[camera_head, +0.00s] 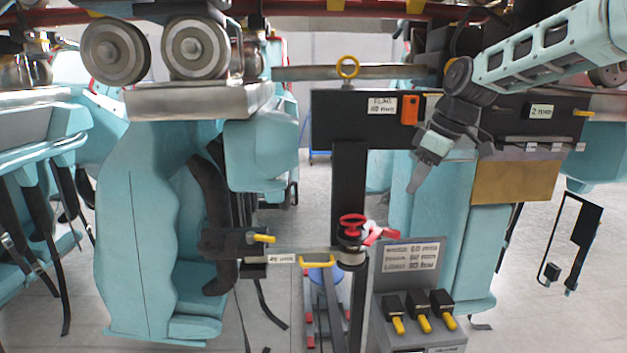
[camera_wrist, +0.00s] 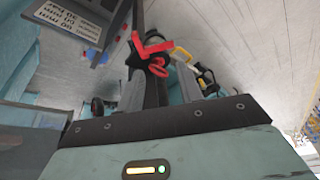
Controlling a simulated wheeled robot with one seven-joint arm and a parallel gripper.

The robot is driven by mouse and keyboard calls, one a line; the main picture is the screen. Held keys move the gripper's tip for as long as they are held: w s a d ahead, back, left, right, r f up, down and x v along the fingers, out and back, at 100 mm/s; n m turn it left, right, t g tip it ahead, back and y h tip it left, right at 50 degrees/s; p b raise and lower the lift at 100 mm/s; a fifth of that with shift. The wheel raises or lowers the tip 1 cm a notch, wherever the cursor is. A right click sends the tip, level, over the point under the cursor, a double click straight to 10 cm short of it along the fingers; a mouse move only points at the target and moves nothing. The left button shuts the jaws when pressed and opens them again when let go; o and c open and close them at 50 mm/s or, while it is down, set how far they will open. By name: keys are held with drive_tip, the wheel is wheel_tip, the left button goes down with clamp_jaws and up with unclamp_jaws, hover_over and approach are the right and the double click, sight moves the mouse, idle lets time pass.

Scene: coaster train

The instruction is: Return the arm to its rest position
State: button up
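My arm (camera_head: 545,50) reaches in from the upper right of the head view, pale teal with dark joints. My gripper (camera_head: 413,186) points down and left in front of a teal seat. It hangs clear of the panel with the yellow-handled levers below it, and I see nothing held in it. In the wrist view its teal housing and dark bolted bar fill the bottom. A red handwheel (camera_head: 352,224) on a black post is below and left of the gripper; red parts also show in the wrist view (camera_wrist: 151,45).
A grey panel (camera_head: 410,258) carries yellow-handled levers (camera_head: 422,322) below. Steel wheels (camera_head: 195,48) and teal seats (camera_head: 150,230) stand left. Floor shows between.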

drive_tip(key=s+a+f+m+g+h, duration=0.1)
drive_tip(key=s+a+f, duration=0.2)
drive_tip(key=s+a, duration=0.55)
drive_tip(key=s+a+f+g, duration=0.1)
drive_tip(key=s+a+f, duration=0.3)
drive_tip(key=s, duration=0.8)
drive_tip(key=s+f+m+h, duration=0.1)
drive_tip(key=s+f, duration=0.1)
drive_tip(key=s, duration=0.6)
drive_tip(key=s+d+f, duration=0.1)
drive_tip(key=s+f, duration=0.2)
drive_tip(key=s, duration=0.6)
drive_tip(key=shift+s+f+m+h, duration=0.25)
drive_tip(key=shift+m+h, duration=0.15)
